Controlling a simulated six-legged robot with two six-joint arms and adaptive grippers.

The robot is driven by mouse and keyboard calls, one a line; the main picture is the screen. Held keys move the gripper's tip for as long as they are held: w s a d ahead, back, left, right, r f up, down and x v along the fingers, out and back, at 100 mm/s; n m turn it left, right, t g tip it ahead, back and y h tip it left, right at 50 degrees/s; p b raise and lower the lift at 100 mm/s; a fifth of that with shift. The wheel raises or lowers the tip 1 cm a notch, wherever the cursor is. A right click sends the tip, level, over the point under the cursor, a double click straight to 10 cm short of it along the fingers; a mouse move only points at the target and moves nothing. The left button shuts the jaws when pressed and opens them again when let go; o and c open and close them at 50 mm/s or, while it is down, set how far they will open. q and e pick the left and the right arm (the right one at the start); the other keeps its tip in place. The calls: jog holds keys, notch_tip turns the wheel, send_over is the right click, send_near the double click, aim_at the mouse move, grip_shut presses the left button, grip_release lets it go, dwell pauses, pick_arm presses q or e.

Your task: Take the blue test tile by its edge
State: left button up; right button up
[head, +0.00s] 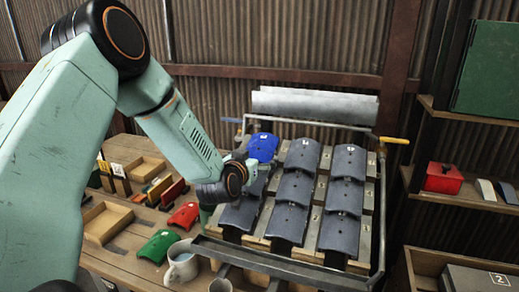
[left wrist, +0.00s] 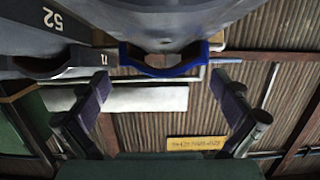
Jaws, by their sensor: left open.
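The blue test tile (head: 263,147) is a curved roof tile at the top of the left column on a sloping rack, above grey tiles. In the left wrist view, its blue edge (left wrist: 165,71) shows as a shallow arc at top centre, with grey tile surface above it. My left gripper (left wrist: 160,84) is open, its two fingers apart on either side of the blue edge. I see no finger touching the tile. In the head view my left wrist and gripper (head: 246,170) are just below and left of the blue tile, partly hidden. My right gripper is not in view.
Grey tiles (head: 297,187) fill the rack beside the blue tile; the metal rack frame (head: 290,264) surrounds them. A ridge piece (head: 315,104) lies behind. Shelves (head: 465,190) stand right.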

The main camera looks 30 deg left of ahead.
aim_at(261, 149)
pick_arm(q)
jog(key=x, duration=0.4)
jog(key=shift+a, duration=0.1)
jog(key=shift+s+a+r, duration=0.1)
jog(key=shift+s+r, duration=0.05)
jog(key=shift+s, duration=0.05)
jog(key=shift+w+f, duration=0.2)
jog(key=shift+w, duration=0.05)
jog(key=c, duration=0.4)
jog(key=shift+s+r, duration=0.15)
jog(key=c, duration=0.6)
jog(key=shift+c, duration=1)
